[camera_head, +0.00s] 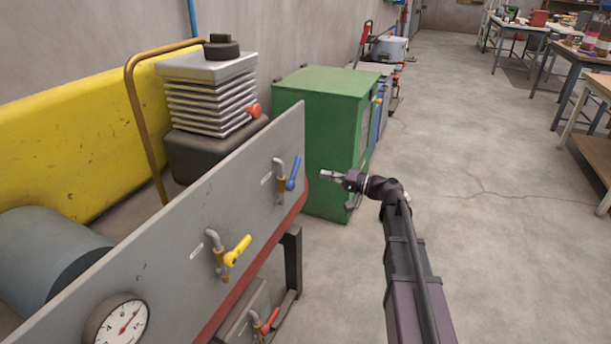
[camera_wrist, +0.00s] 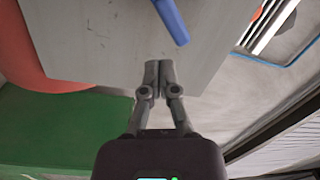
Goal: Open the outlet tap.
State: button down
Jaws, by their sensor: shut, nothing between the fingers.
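The grey panel (camera_head: 165,245) carries a blue-handled tap (camera_head: 293,173) near its far end and a yellow-handled tap (camera_head: 236,250) nearer to me. A red-handled tap (camera_head: 267,321) is lower, beneath the panel. I cannot read any label that tells which is the outlet tap. My gripper (camera_head: 326,175) is shut and empty, just right of the blue handle in the head view, with a small gap in the picture. In the wrist view, my shut fingers (camera_wrist: 158,72) point toward the panel (camera_wrist: 100,35), and the blue handle (camera_wrist: 171,20) shows beyond their tips, apart from them.
A round gauge (camera_head: 118,320) sits on the panel's near end. A green cabinet (camera_head: 322,130) stands behind my gripper. A finned machine with an orange knob (camera_head: 253,110) is behind the panel. The concrete floor (camera_head: 480,170) to the right is open, with tables at the far right.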

aim_at(294, 173)
jog(key=w+d+f+m+g+y+b, duration=0.1)
jog(key=w+d+f+m+y+b, duration=0.1)
jog(key=m+b, duration=0.4)
jog(key=shift+w+d+f+m+g, duration=0.4)
jog(key=shift+w+d+f+m, duration=0.6)
jog(key=shift+m, duration=1.5)
jog(key=shift+s+f, duration=0.2)
jog(key=a+r+p, duration=0.4)
jog(key=a, duration=0.6)
jog(key=shift+a+r+p, duration=0.25)
jog(key=shift+p, duration=0.05)
jog(key=shift+s+a, duration=0.15)
jog(key=shift+a, duration=0.05)
jog(key=shift+r+n, duration=0.15)
jog(key=shift+n, duration=0.15)
